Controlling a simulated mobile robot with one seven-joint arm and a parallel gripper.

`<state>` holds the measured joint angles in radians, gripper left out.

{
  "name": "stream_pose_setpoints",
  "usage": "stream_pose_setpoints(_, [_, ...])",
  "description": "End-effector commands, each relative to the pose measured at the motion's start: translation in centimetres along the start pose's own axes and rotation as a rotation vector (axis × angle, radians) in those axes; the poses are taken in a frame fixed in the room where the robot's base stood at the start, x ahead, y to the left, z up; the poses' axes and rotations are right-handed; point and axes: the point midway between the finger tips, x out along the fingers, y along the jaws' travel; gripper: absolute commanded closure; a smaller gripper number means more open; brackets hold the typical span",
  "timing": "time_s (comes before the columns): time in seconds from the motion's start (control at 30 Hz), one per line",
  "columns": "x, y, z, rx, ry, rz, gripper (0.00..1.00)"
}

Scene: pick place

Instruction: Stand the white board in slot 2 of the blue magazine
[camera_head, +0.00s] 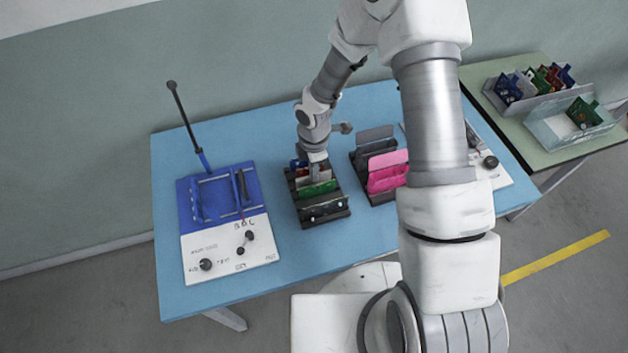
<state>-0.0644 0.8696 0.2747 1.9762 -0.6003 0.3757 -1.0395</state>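A dark slotted rack (333,208) stands mid-table, holding upright boards, among them a green one (318,189) and a dark one at the front. A thin whitish board edge (310,173) shows behind the green one, beside a reddish patch; I cannot tell if it is the white board. A blue piece (296,163) shows at the rack's back left. My gripper (316,158) points down at the rack's rear; its fingers are too small and hidden to tell open from shut.
A second dark rack with pink (386,180) and grey (375,136) boards stands right of the first, partly behind my arm. A dark rod (185,120) rises from the fixture. Trays with boards (560,128) sit on the green side table. The blue table's front left (180,304) is clear.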

Motion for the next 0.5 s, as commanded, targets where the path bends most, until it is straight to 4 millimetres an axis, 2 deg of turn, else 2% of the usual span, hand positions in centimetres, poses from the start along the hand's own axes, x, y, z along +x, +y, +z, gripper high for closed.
stream_pose_setpoints(0.17, [-0.5, 0.0, 0.0, 0.000, 0.000, 0.000, 1.00])
stream_pose_setpoints(0.5, [-2.9, 0.0, 0.0, 0.000, 0.000, 0.000, 1.00])
